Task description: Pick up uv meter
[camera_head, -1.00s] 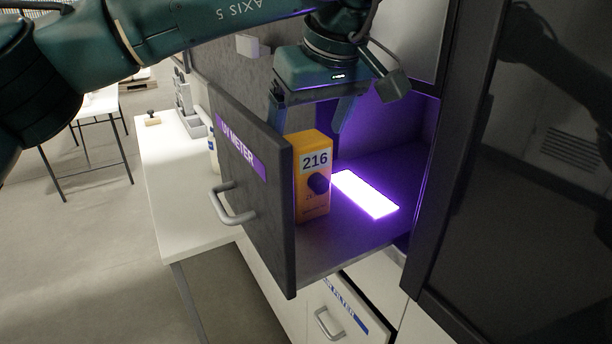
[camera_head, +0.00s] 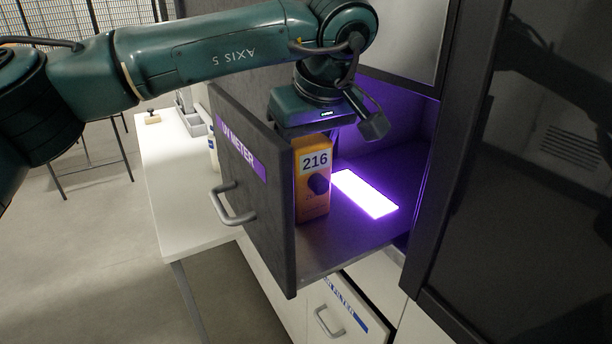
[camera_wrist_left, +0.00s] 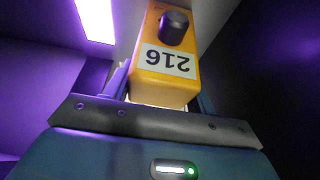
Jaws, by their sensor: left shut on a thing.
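The yellow UV meter (camera_head: 313,203), with a white label reading 216 and a dark knob, stands upright inside the open drawer, near its front panel. My left gripper (camera_head: 312,143) is directly above and around the meter's top, shut on it. In the left wrist view the meter (camera_wrist_left: 172,63) sits between the fingers of my left gripper (camera_wrist_left: 160,92), which are mostly hidden beside and behind it. In the head view the fingers are largely hidden by the drawer front and the meter. My right gripper is not in view.
The open drawer's front panel (camera_head: 252,190), labelled UV METER, has a grey handle (camera_head: 231,205). A glowing violet-white panel (camera_head: 364,194) lies on the drawer floor right of the meter. A dark cabinet door (camera_head: 530,200) stands at right. A white table (camera_head: 170,190) is at left.

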